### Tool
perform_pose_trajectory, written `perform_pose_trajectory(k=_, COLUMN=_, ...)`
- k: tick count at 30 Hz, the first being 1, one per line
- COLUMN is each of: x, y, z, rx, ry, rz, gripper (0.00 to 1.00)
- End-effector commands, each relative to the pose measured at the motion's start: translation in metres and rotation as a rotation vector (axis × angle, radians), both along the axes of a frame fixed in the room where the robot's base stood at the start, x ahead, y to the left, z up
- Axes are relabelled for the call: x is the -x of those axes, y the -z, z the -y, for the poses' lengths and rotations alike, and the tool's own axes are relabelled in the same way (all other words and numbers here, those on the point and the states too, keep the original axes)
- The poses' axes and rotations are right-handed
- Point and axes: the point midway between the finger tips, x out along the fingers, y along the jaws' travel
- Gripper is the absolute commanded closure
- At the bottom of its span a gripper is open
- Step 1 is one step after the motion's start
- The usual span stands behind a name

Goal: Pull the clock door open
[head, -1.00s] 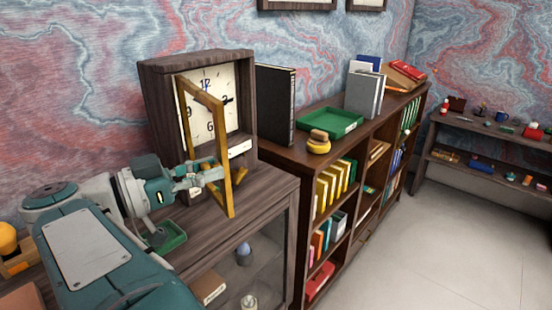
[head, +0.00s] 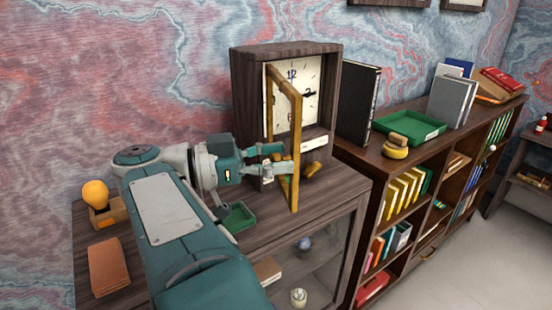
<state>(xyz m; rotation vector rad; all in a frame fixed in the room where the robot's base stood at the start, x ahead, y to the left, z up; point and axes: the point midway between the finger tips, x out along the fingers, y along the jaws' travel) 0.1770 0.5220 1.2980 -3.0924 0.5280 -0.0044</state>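The dark wood clock (head: 334,85) stands on the cabinet top, with a pale dial (head: 308,90) and black hands. Its door (head: 297,150), an empty yellow frame, stands ajar, swung out from the dial and seen nearly edge-on. My gripper (head: 284,159) reaches in from the left, with its fingertips at the door's free upright. Its two fingers show apart, one above the other. The tips overlap the upright in the picture, and whether they touch it cannot be told.
A green tray (head: 238,217) lies below my gripper. A brown book (head: 109,267) and a box with an orange bulb-shaped thing (head: 96,196) are at the left. A black binder (head: 359,110) stands right of the clock. The cabinet's front edge is close.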

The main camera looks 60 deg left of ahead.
Motion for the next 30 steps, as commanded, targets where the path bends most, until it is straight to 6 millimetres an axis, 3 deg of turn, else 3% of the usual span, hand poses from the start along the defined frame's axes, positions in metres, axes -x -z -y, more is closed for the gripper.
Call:
perform_pose_trajectory(k=11, x=0.0, y=-0.004, z=0.003, rx=-0.001, ry=0.003, rz=-0.002, gripper=0.33)
perform_pose_trajectory(k=24, x=0.0, y=-0.069, z=-0.002, rx=0.001, ry=0.003, rz=-0.003, gripper=0.33)
perform_pose_trajectory(k=30, x=0.0, y=-0.089, z=-0.003, rx=0.003, ry=0.002, rz=-0.002, gripper=0.33)
